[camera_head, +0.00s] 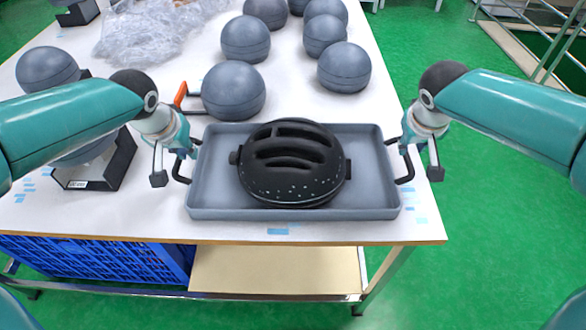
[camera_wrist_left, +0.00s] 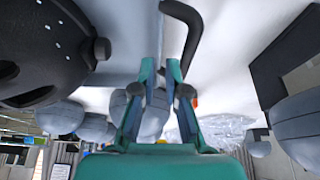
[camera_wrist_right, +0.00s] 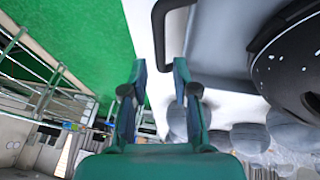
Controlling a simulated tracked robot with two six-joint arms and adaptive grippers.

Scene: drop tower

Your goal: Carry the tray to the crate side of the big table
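A grey-blue tray (camera_head: 215,205) lies flat on the white big table (camera_head: 330,232) near its front edge, towards the right corner. A black slotted helmet-like shell (camera_head: 290,165) sits in it. The tray has a dark handle at each end. My left gripper (camera_head: 171,167) is open at the left handle (camera_wrist_left: 187,38); whether that handle lies between its fingers is unclear. My right gripper (camera_head: 420,162) is open at the right handle (camera_wrist_right: 160,30), which shows in the gap beyond its fingertips. A blue crate (camera_head: 95,258) is under the table at the left.
Several grey balls (camera_head: 234,92) stand behind the tray. A black holder (camera_head: 118,165) with a ball is to the left, close to my left gripper. An orange-handled item (camera_head: 180,93) and clear plastic wrap (camera_head: 150,35) lie further back. Green floor is open at the right.

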